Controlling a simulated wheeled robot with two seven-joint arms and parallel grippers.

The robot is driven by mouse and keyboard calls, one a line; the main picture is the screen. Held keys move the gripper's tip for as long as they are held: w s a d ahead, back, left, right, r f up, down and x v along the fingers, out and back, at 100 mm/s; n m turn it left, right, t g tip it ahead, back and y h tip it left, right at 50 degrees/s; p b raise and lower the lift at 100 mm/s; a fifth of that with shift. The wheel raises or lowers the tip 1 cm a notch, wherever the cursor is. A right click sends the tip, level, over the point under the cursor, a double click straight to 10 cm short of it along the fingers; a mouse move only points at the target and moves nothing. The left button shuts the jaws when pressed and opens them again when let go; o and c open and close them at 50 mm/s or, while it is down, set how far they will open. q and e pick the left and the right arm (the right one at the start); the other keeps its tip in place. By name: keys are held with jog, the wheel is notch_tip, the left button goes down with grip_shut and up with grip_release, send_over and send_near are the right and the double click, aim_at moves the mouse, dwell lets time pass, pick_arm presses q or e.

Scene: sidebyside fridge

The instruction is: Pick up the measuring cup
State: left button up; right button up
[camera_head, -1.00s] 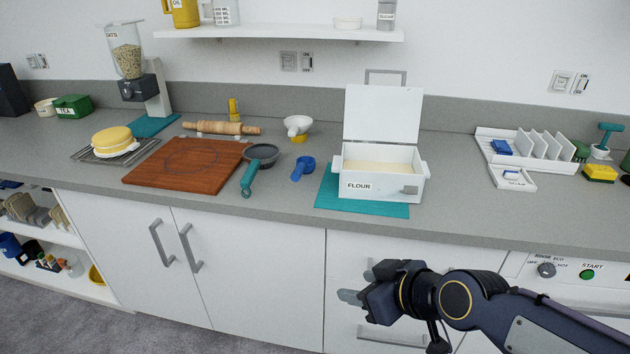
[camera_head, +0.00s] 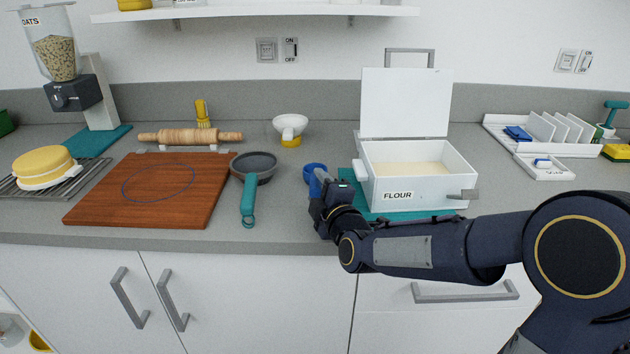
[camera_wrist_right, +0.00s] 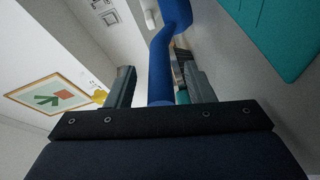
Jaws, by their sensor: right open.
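The blue measuring cup (camera_head: 311,170) is on the grey counter between the sieve and the flour bin, partly hidden by my right gripper. My right gripper (camera_head: 323,183) is down at its handle, near the counter. In the right wrist view, the blue measuring cup (camera_wrist_right: 164,62) runs between the two fingers of my open right gripper (camera_wrist_right: 160,84). Gaps show beside the handle, and I cannot tell if either finger touches it. My left gripper is out of view.
The open flour bin (camera_head: 415,205) stands on a teal mat (camera_head: 398,216) just right of my gripper. A sieve with a teal handle (camera_head: 248,203) and a cutting board (camera_head: 150,195) lie to the left. A white and yellow funnel (camera_head: 290,127) stands behind.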

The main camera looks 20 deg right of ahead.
jog(key=shift+w+a+f, duration=0.1)
jog(key=shift+w, duration=0.9)
grip_shut()
